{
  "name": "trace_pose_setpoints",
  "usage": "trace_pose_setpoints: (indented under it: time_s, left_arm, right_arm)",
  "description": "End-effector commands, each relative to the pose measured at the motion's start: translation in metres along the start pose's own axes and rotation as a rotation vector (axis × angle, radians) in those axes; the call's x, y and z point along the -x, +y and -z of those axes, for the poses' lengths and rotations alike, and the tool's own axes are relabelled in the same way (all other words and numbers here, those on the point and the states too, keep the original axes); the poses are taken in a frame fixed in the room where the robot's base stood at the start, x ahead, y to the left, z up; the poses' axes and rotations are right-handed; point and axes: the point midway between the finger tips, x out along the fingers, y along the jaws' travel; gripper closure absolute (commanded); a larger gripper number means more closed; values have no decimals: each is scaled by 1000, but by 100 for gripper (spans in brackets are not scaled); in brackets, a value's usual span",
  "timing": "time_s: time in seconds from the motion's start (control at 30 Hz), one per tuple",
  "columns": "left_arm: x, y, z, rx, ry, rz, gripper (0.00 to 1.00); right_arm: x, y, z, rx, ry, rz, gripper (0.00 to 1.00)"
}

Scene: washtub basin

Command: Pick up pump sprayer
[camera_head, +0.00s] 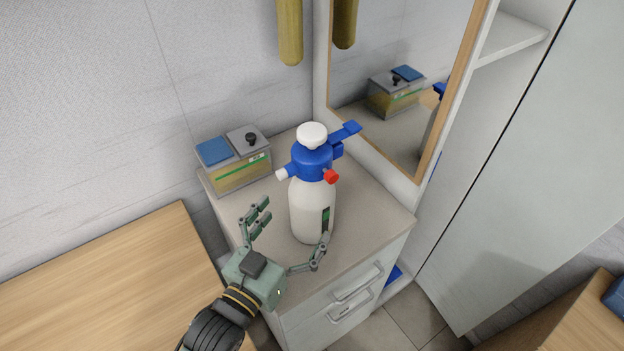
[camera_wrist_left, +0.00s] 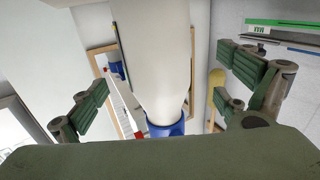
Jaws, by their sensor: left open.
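The pump sprayer (camera_head: 312,205) stands upright on top of a small white cabinet. It has a white bottle, a blue head with a blue lever, a white knob on top and a red part at the side. My left gripper (camera_head: 290,230) is open in front of the bottle, at its lower part. In the left wrist view, the white bottle (camera_wrist_left: 155,55) lies between the spread green fingers of the gripper (camera_wrist_left: 160,95), with no finger clearly pressing on it. My right gripper does not show.
A box with a blue and grey lid (camera_head: 240,178) stands behind left on the cabinet top (camera_head: 370,215). A wood-framed mirror (camera_head: 395,110) rises behind right. A wooden surface (camera_head: 110,285) lies at the left. Free cabinet top shows right of the sprayer.

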Motion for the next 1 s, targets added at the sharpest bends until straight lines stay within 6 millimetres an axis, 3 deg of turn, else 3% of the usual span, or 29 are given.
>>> trace_pose_setpoints:
  time_s: [0.13, 0.4, 0.6, 0.83, 1.0]
  left_arm:
    - [-16, 0, 1, 1, 1, 0, 6]
    - [-53, -2, 0, 1, 1, 0, 6]
    - [-74, -1, -3, 1, 0, -1, 6]
    - [-75, -1, -4, 1, 0, -2, 6]
    - [-75, -1, -4, 1, 0, -1, 20]
  right_arm:
    - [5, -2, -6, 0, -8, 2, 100]
    - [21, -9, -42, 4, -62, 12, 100]
    - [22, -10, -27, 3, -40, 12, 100]
    - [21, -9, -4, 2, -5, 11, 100]
    - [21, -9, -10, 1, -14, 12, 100]
